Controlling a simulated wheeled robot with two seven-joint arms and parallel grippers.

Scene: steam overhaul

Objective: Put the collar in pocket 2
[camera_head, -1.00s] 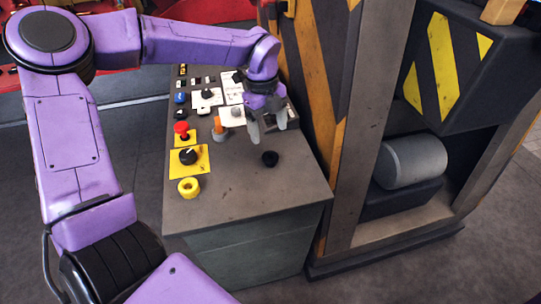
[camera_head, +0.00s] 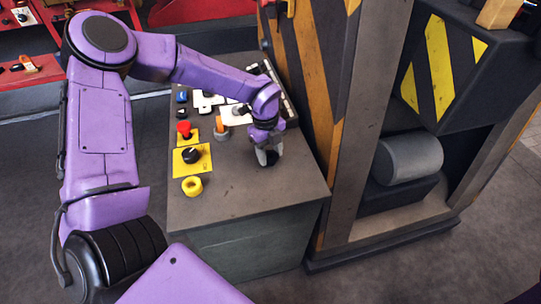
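A small black round piece (camera_head: 275,158) sits on the grey bench top (camera_head: 235,200), partly hidden by my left gripper (camera_head: 266,159). I cannot tell for sure which of the two is the collar. My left gripper points down at the black piece, its fingers at or around it. Whether they touch or close on it is too small to see. No numbered pocket can be made out. My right gripper is not in view.
A red button (camera_head: 184,129), a black knob (camera_head: 190,155) on a yellow plate and an orange-topped post (camera_head: 221,126) stand left of the gripper. White plates (camera_head: 207,99) lie behind. A striped machine frame (camera_head: 335,130) rises close on the right. The bench front is clear.

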